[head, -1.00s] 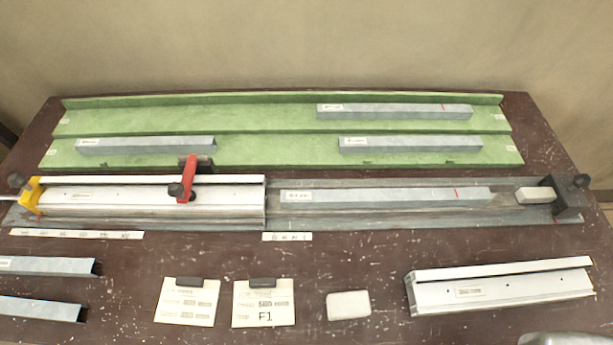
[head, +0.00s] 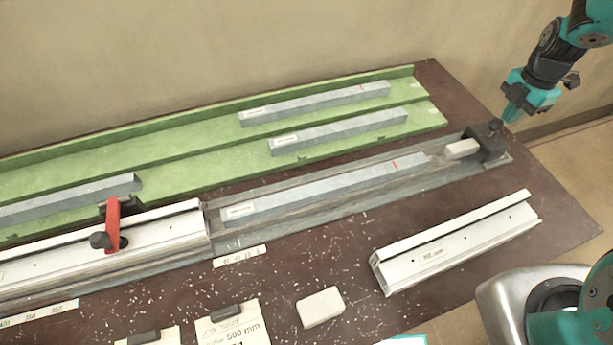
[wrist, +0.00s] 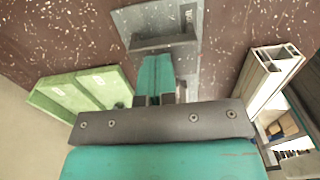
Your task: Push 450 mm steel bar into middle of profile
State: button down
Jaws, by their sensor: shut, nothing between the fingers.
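A grey steel bar (head: 325,188) with a red mark near its right end lies in the long fixture's channel; its label is too small to read. The white profile (head: 160,229) lies in line to its left, under a red clamp (head: 112,223). A small pale block (head: 462,149) sits at the channel's right end, beside a dark end stop (head: 487,139). My gripper (head: 511,112) is shut and empty, raised at the right end of the fixture. In the wrist view its closed fingers (wrist: 155,78) point toward the fixture's end.
A green rack (head: 205,158) behind the fixture holds more grey bars (head: 315,102). A second white profile (head: 455,242) lies at the bench's front right. A pale block (head: 320,307) and cards (head: 233,325) lie in front. Free bench shows between fixture and second profile.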

jog(key=shift+s+a+b, duration=0.6)
jog(key=shift+s+a, duration=0.9)
jog(key=shift+a, duration=3.1)
jog(key=shift+s+a+b, duration=0.65)
jog(key=shift+s+a, duration=0.9)
jog(key=shift+a, duration=3.05)
jog(key=shift+s+a+b, duration=0.6)
jog(key=shift+s+a, duration=0.9)
jog(key=shift+a, duration=3.1)
jog(key=shift+s+a+p, duration=0.55)
jog(key=shift+s+a, duration=0.85)
jog(key=shift+a, duration=2.9)
jog(key=shift+s+a+p, duration=0.55)
jog(key=shift+s+a, duration=0.8)
jog(key=shift+a, duration=2.9)
jog(key=shift+s+a+p, duration=0.55)
jog(key=shift+s+a, duration=0.85)
jog(key=shift+a, duration=3.1)
